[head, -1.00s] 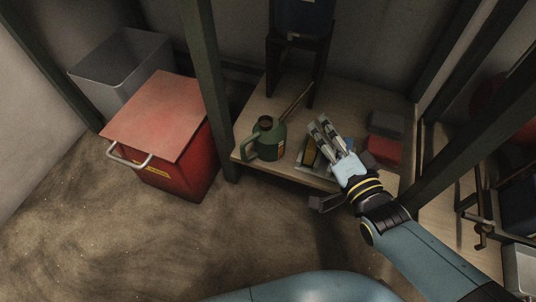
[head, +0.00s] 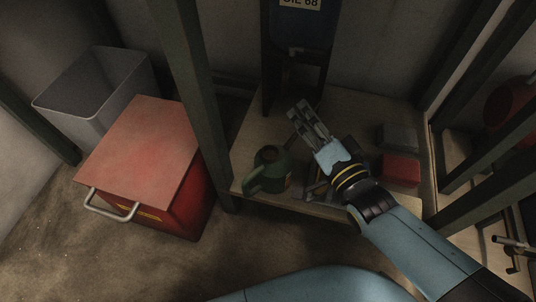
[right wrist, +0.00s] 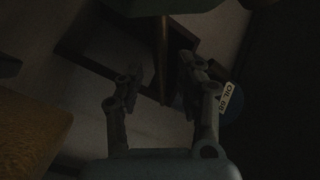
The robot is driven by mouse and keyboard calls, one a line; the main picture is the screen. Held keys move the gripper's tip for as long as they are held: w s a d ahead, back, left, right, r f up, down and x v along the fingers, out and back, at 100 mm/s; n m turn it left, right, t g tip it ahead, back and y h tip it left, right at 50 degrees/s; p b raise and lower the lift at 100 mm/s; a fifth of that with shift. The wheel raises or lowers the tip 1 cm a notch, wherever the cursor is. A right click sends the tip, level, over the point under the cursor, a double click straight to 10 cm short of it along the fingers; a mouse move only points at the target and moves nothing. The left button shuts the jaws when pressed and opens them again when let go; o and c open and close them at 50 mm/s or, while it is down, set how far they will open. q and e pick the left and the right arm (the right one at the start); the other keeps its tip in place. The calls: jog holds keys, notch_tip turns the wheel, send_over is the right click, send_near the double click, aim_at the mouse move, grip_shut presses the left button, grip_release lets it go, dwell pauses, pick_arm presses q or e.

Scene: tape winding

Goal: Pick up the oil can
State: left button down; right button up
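The oil can (head: 268,168) is dark green with a handle on its left side. It stands upright on the left front part of the wooden shelf (head: 245,150). My right gripper (head: 300,114) is above the shelf, behind and to the right of the can in the head view, apart from it. In the right wrist view my right gripper (right wrist: 160,74) has its fingers spread with nothing held between them. My left gripper is not in view.
Red (head: 401,170) and grey (head: 397,138) blocks lie right of my gripper. A green post (head: 190,100) rises left of the can. A red chest (head: 140,160) stands left.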

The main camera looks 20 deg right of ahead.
grip_shut()
